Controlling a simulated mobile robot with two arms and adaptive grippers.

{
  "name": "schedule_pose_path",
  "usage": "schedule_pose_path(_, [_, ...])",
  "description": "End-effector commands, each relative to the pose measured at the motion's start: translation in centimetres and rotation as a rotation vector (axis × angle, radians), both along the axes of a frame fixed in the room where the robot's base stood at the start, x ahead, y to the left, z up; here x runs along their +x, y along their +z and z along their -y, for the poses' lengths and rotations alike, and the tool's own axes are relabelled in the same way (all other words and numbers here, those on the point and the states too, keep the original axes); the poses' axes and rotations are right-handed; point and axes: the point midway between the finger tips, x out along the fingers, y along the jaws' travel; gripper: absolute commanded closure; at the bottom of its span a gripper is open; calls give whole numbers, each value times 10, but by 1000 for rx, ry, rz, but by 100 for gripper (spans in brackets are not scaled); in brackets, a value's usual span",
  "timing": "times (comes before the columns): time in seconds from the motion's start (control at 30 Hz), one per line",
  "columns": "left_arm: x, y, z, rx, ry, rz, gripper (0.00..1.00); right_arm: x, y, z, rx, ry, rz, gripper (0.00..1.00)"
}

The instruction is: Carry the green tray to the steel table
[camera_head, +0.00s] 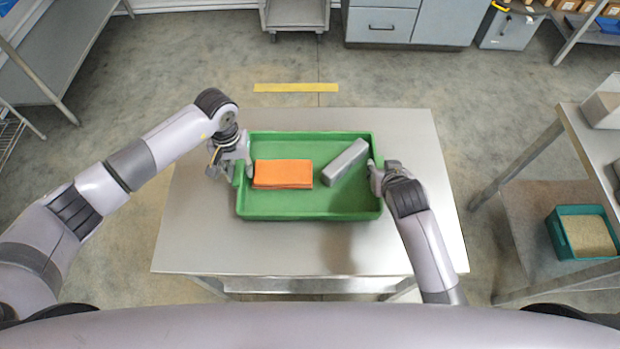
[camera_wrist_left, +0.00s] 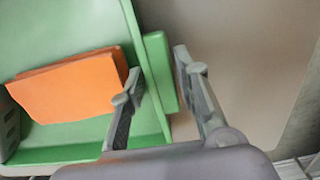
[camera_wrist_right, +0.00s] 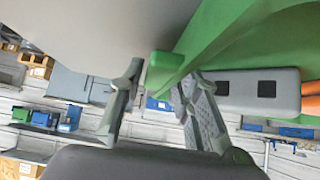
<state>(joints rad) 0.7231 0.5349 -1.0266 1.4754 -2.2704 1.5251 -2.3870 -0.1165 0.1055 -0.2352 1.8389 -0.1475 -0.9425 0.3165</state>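The green tray (camera_head: 310,208) lies on a steel table (camera_head: 205,250) in the head view. It holds an orange block-like item (camera_head: 283,174) and a grey bar (camera_head: 346,162). My left gripper (camera_head: 231,168) is at the tray's left edge. In the left wrist view its fingers (camera_wrist_left: 155,78) are apart, one inside the tray and one outside, with a green rim piece between them. My right gripper (camera_head: 374,178) is at the tray's right edge. In the right wrist view its fingers (camera_wrist_right: 155,85) are apart on either side of a green edge piece. Firm contact is not clear for either.
Another steel table (camera_head: 565,120) stands at the right, with a teal bin (camera_head: 583,235) of grainy material on its lower shelf. A steel bench (camera_head: 55,50) is at upper left. A yellow floor strip (camera_head: 296,87) and open floor lie beyond the table, with cabinets (camera_head: 410,22) farther back.

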Motion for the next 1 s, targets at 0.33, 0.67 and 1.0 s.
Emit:
schedule_pose_path(0.33, [0, 0, 0, 0, 0, 1, 57, 0, 0, 0, -1, 1, -1, 57])
schedule_pose_path(0.67, [2, 27, 0, 0, -2, 6, 57, 0, 0, 0, -1, 0, -1, 57])
schedule_pose_path(1.0, [1, 96, 0, 1, -1, 3, 57, 0, 0, 0, -1, 0, -1, 57])
